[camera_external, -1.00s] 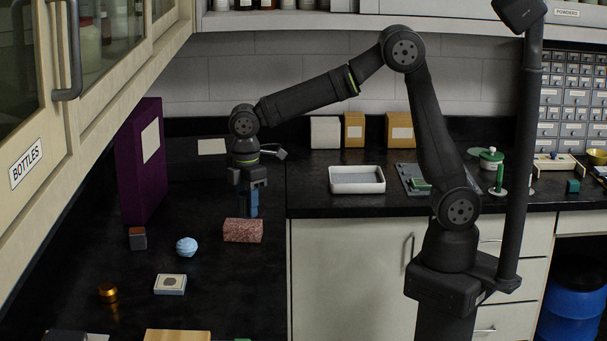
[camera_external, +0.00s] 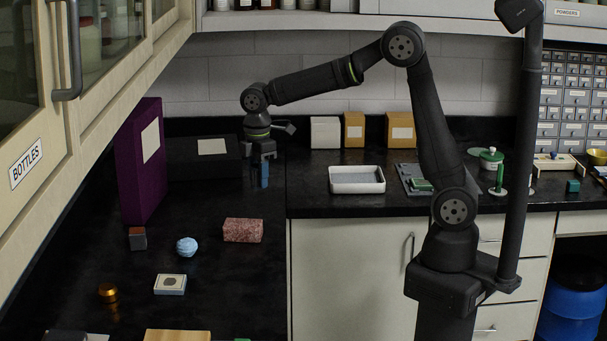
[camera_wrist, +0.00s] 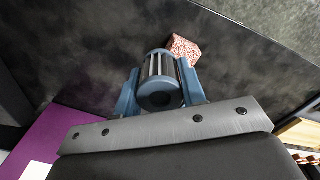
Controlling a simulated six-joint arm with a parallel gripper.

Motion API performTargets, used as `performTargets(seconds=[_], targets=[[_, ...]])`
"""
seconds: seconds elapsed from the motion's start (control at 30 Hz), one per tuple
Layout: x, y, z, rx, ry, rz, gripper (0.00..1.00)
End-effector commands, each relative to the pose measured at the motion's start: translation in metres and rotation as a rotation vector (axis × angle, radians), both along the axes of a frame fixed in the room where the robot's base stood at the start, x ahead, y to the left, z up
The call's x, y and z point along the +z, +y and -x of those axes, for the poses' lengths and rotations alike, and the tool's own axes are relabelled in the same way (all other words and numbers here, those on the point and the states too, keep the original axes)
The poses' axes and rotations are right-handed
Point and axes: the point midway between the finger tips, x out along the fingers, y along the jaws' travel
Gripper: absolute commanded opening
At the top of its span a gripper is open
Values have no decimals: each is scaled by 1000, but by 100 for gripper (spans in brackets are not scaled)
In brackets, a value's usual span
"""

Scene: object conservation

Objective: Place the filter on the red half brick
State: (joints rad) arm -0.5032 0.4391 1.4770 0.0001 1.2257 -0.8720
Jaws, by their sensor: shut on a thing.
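The red half brick (camera_external: 243,230) is a speckled reddish block lying on the black counter. It also shows in the wrist view (camera_wrist: 184,49), beyond the fingers and partly hidden. My gripper (camera_external: 264,176) is above the counter, behind and slightly right of the brick in the external view. In the wrist view, its blue fingers (camera_wrist: 160,88) are shut on the filter (camera_wrist: 159,66), a grey ribbed cylinder with a dark round end. The filter is apart from the brick. In the external view I cannot make the filter out clearly from the blue fingers.
A purple upright box (camera_external: 140,170) and a dark box (camera_external: 197,163) stand behind left. A blue ball (camera_external: 186,247), small dark-red block (camera_external: 137,239), pale square piece (camera_external: 170,284) and gold piece (camera_external: 108,293) lie left and in front. A white tray (camera_external: 357,188) stands right.

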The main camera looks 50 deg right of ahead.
Motion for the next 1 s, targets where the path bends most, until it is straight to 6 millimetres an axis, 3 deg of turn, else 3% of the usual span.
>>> performTargets(seconds=[0.2, 0.33, 0.47, 0.73, 1.0], targets=[[-29, 48, 3, 4, 1, 1, 15], [-37, 62, 3, 1, 1, 1, 15], [-42, 66, 3, 0, 0, 0, 15], [-77, 65, 4, -1, 1, 1, 15], [-80, 65, 3, -1, 0, 0, 15]])
